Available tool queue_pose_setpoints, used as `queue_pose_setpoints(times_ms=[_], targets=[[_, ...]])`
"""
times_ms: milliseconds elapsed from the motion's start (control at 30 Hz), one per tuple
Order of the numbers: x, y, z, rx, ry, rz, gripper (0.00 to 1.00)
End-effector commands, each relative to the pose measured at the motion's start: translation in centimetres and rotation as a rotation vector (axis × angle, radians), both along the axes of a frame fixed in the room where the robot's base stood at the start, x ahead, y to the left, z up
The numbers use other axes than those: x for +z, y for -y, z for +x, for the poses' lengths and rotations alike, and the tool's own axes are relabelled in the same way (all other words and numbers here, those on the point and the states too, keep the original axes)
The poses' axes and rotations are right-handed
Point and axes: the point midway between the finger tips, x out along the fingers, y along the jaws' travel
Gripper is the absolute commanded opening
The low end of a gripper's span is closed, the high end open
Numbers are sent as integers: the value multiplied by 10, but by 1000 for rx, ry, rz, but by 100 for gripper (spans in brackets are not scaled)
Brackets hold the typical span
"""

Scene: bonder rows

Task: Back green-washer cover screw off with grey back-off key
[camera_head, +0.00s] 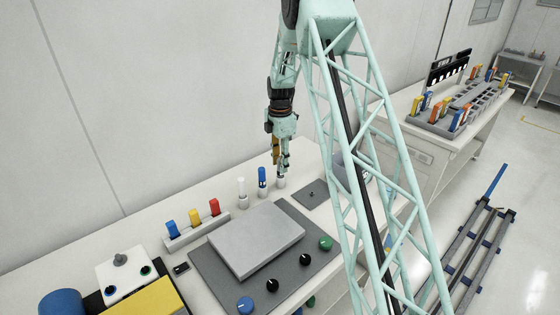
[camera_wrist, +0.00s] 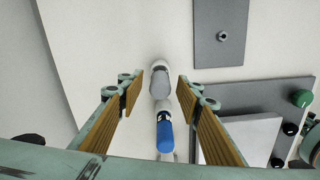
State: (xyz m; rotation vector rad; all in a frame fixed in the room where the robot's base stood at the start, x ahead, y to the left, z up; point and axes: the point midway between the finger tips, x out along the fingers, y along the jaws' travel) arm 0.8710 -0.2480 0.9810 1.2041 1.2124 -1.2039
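The grey key (camera_head: 281,183) stands upright in a holder at the back of the bench, right of a blue key (camera_head: 262,177) and a white key (camera_head: 241,188). My gripper (camera_head: 283,168) is above the grey key, pointing down. In the wrist view the grey key (camera_wrist: 160,82) shows between my spread fingers, with a gap on both sides. The blue key (camera_wrist: 164,132) is just below it in that view.
A grey lid plate (camera_head: 256,240) lies on a dark panel with blue, black and green (camera_head: 326,243) knobs. A rack (camera_head: 196,230) holds blue, yellow and red pieces. A small dark plate (camera_head: 311,194) with a stud lies right of the keys. A yellow block (camera_head: 152,298) is front left.

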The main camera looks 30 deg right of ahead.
Motion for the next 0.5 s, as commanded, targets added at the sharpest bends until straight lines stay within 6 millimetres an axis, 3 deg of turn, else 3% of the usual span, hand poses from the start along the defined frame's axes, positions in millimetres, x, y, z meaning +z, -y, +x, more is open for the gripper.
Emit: queue_pose_setpoints(times_ms=[200, 500], targets=[[-17, 0, 0, 0, -1, 0, 32], [-24, 0, 0, 0, -1, 0, 32]])
